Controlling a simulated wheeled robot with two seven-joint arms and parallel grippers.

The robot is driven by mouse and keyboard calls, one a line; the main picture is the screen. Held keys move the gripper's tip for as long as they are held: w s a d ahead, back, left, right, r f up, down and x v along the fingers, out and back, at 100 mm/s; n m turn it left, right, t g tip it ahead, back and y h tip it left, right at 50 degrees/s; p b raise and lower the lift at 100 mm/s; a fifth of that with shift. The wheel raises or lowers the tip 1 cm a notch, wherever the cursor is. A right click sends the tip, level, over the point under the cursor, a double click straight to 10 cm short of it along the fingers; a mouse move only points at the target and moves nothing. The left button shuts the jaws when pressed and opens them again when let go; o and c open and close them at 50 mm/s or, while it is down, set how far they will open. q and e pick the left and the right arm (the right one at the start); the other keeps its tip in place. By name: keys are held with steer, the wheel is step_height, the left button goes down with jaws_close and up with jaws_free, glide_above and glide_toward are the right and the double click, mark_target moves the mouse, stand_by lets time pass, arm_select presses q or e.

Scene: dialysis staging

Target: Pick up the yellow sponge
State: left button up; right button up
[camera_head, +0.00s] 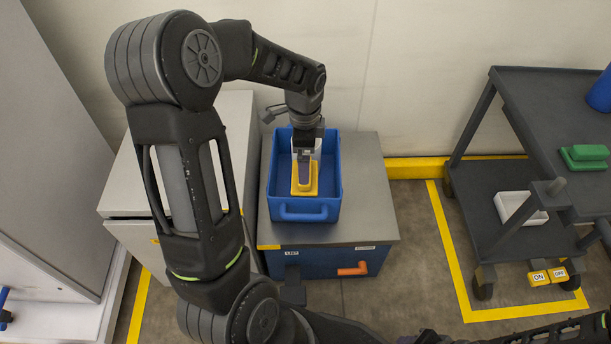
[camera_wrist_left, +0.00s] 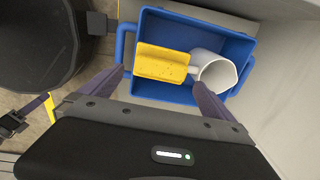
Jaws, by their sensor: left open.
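The yellow sponge (camera_head: 304,191) lies inside a blue bin (camera_head: 331,205), and it also shows in the left wrist view (camera_wrist_left: 160,62). A white mug (camera_wrist_left: 214,72) is in the bin next to the sponge, touching it or very close; I cannot tell which. My left gripper (camera_head: 305,180) is open and points down over the bin, above the sponge. In the left wrist view its fingers (camera_wrist_left: 157,76) are spread, with the sponge appearing between their tips, nearer the left finger. In the head view the gripper partly hides the sponge and mug. My right gripper is not in view.
The bin stands on a grey-topped cabinet (camera_head: 365,200) with an orange handle (camera_head: 352,269). A dark cart (camera_head: 545,90) at right carries a green object (camera_head: 585,157) and a blue one (camera_head: 600,92); a white tray (camera_head: 520,206) is lower down.

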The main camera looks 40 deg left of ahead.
arm_select(q)
steer(key=f+b, duration=0.1)
steer(key=f, duration=0.1)
steer(key=f+b, duration=0.1)
steer(key=f, duration=0.2)
steer(key=shift+w+a+f, duration=0.1)
steer(key=shift+w+a, duration=0.05)
steer(key=shift+w, duration=0.05)
steer(key=shift+c, duration=0.2)
stand_by(0.4)
steer(key=c, duration=1.2)
steer(key=shift+o, duration=0.2)
step_height(320, 180, up, 10)
steer(key=p, duration=0.3)
